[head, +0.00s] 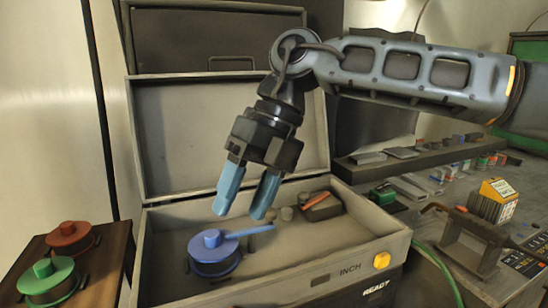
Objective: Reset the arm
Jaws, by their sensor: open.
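My gripper (246,194) hangs from my arm at the upper middle of the head view, pointing down. Its two blue fingers are apart with nothing between them. It is above the open grey case (165,220), over a round blue lidded pot (214,254) with a long handle. A clear gap seems to lie between the fingertips and the pot, though the exact height is hard to tell. My arm reaches in from the right, bent at the wrist.
A red pot (70,237) and a green pot (47,276) stand on a dark wooden board at the left. The case's raised lid (190,140) stands behind my gripper. A cluttered bench on the right holds a yellow box (494,202) and a tool stand (466,240).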

